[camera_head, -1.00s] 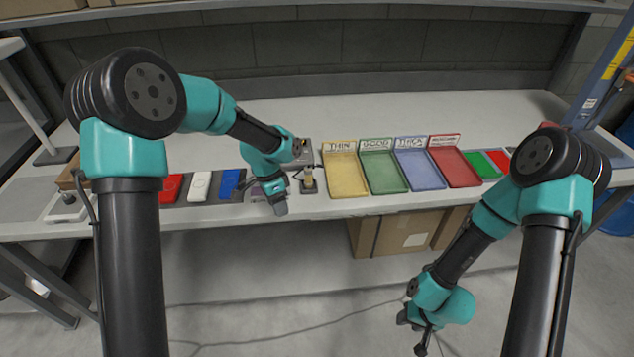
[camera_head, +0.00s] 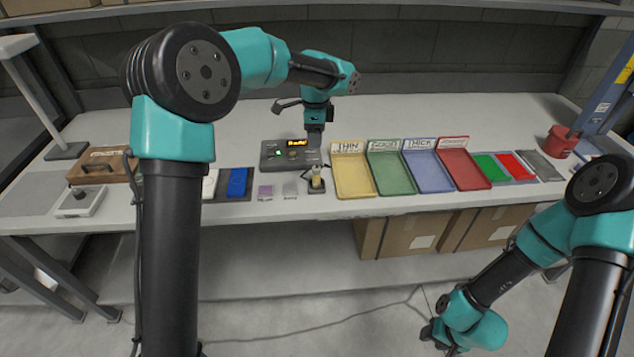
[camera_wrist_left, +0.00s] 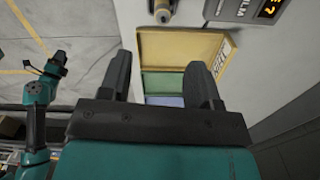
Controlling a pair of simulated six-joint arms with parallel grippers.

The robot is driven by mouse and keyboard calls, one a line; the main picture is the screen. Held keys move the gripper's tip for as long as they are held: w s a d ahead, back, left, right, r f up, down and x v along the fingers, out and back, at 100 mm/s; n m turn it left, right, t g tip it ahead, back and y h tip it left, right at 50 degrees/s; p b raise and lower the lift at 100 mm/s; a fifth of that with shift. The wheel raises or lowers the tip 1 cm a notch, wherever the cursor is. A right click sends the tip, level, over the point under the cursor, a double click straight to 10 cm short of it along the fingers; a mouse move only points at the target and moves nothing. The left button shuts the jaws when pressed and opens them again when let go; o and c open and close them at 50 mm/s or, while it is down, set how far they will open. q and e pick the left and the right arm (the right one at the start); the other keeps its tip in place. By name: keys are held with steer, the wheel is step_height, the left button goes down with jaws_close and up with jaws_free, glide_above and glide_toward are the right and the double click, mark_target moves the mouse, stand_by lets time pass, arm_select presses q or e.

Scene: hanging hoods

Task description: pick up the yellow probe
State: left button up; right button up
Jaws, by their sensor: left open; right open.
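The yellow probe (camera_head: 317,180) stands upright in a small dark holder at the front of the bench, just left of the yellow tray. It also shows at the top edge of the left wrist view (camera_wrist_left: 162,10), partly cut off. My left gripper (camera_head: 314,150) points down behind the probe, near the right end of the grey gauge box. Its fingers (camera_wrist_left: 160,70) are spread and empty in the left wrist view. My right gripper (camera_head: 432,338) hangs low in front of the bench, open and far from the probe.
The grey gauge box (camera_head: 285,154) with a lit display stands behind the probe. Yellow (camera_head: 352,178), green (camera_head: 389,174), blue and red trays line up to its right. A blue block (camera_head: 237,182) and a wooden box (camera_head: 105,165) lie left. The bench's back is clear.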

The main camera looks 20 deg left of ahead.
mark_target(316, 168)
arm_select(q)
step_height(316, 168, down, 10)
steer(key=shift+r, duration=0.1)
steer(key=shift+f, duration=0.6)
steer(key=shift+w+f, duration=0.2)
steer(key=shift+f, duration=2.4)
steer(key=shift+c, duration=0.2)
steer(key=c, duration=1)
steer(key=shift+r, duration=0.1)
